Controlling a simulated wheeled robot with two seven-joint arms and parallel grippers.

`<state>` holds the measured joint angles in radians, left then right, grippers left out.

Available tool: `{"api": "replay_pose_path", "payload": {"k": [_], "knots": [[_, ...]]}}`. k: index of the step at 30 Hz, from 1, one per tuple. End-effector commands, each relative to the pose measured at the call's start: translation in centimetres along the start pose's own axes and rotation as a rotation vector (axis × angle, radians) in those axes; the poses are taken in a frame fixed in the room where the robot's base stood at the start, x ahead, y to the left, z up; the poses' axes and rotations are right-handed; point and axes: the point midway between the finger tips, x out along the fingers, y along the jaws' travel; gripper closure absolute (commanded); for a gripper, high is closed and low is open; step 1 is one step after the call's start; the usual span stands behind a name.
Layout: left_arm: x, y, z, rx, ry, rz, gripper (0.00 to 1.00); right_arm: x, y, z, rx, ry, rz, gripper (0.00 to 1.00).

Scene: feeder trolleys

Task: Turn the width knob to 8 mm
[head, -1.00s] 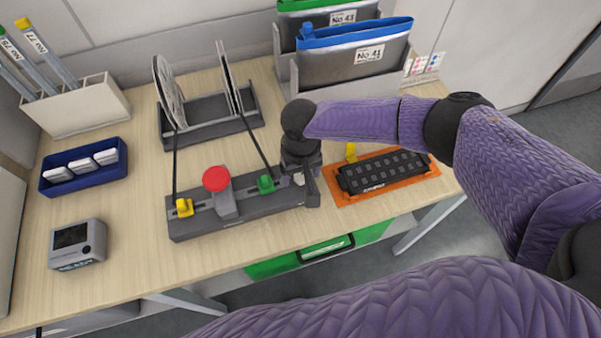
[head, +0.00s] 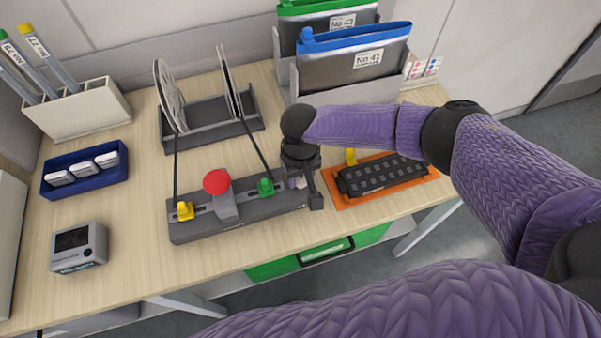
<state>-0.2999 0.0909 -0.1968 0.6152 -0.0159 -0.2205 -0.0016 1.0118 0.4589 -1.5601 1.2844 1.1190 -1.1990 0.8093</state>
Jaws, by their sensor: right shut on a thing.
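A grey splicing fixture (head: 240,222) lies on the bench. It carries a yellow slider (head: 185,211), a red button (head: 216,182) on a grey arm and a green slider (head: 266,188). My right gripper (head: 307,190) is over the fixture's right end, pointing down and shut on the width knob there. The gripper hides most of the knob; only a small pale part shows beside the fingers. I cannot read any width mark. My left gripper is not in view.
An orange tray (head: 340,203) with a black feeder part is just right of the gripper. A reel stand (head: 190,142) is behind the fixture. A blue bin (head: 88,184) and a small grey display box (head: 80,247) are at left. Bench between them is clear.

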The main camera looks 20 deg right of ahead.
Motion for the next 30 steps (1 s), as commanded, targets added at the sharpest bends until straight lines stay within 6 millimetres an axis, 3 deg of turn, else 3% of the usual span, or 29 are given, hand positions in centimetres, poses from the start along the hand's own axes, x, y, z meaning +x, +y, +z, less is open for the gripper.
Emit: {"api": "replay_pose_path", "payload": {"k": [12,30], "knots": [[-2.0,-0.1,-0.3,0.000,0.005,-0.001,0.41,-0.1,0.0,0.1,-0.341,-0.002,0.000,1.00],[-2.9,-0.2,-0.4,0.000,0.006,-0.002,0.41,0.0,0.0,0.0,-0.912,0.000,-0.001,1.00]]}}
